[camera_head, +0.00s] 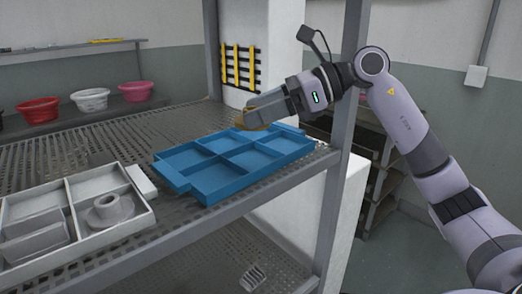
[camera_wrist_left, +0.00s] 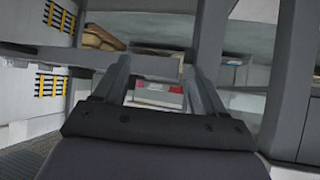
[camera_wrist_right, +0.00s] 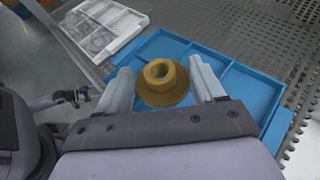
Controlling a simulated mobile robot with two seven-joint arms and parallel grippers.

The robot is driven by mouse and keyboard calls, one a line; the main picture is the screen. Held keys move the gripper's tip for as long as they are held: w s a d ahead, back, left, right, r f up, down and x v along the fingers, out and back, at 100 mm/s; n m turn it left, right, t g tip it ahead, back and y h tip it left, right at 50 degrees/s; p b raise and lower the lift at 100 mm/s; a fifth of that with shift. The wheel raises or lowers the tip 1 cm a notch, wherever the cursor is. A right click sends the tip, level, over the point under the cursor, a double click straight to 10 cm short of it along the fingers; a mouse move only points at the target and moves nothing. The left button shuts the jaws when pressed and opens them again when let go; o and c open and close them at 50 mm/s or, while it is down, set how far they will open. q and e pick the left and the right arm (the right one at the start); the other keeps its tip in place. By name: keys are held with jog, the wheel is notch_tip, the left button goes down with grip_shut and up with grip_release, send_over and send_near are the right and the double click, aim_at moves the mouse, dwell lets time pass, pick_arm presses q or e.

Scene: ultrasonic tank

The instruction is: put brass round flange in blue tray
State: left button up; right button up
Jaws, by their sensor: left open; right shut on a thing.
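The brass round flange (camera_wrist_right: 163,97) is between the fingers of my right gripper (camera_wrist_right: 161,73), which is shut on it, hub facing the wrist camera. In the head view the right gripper (camera_head: 262,107) is at the back edge of the blue tray (camera_head: 201,192), and the flange (camera_head: 249,121) shows partly under its fingers. I cannot tell exactly how high it is above the tray. The tray lies on the perforated shelf, and its visible compartments look empty. My left gripper (camera_wrist_left: 163,72) is open and empty in the left wrist view; it is outside the head view.
A grey-white tray (camera_head: 143,219) at the left holds a grey flanged part (camera_head: 109,210) and grey blocks. Red, white and pink bowls (camera_head: 90,99) stand at the back left. A shelf post (camera_head: 338,150) rises right of the blue tray. Bare shelf lies behind the trays.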

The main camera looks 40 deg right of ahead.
aim_at(261, 162)
jog(key=shift+f, duration=3.65)
jog(key=shift+b, duration=0.3)
jog(key=shift+a+f+b, duration=0.1)
jog(key=shift+f+b, duration=0.55)
jog(key=shift+f, duration=0.15)
jog(key=o, duration=1.3)
jog(key=shift+f, duration=0.1)
jog(key=shift+s+r+p, duration=0.1)
jog(key=shift+r+p, duration=0.75)
jog(key=shift+p, duration=0.1)
jog(key=shift+s+d+b, duration=0.5)
jog(key=shift+d+b, duration=0.4)
jog(key=b+v, duration=0.1)
jog(key=v, duration=0.2)
jog(key=b+v, duration=0.1)
jog(key=v, duration=0.6)
jog(key=shift+a+r+b, duration=0.1)
jog(key=shift+r+b, duration=0.3)
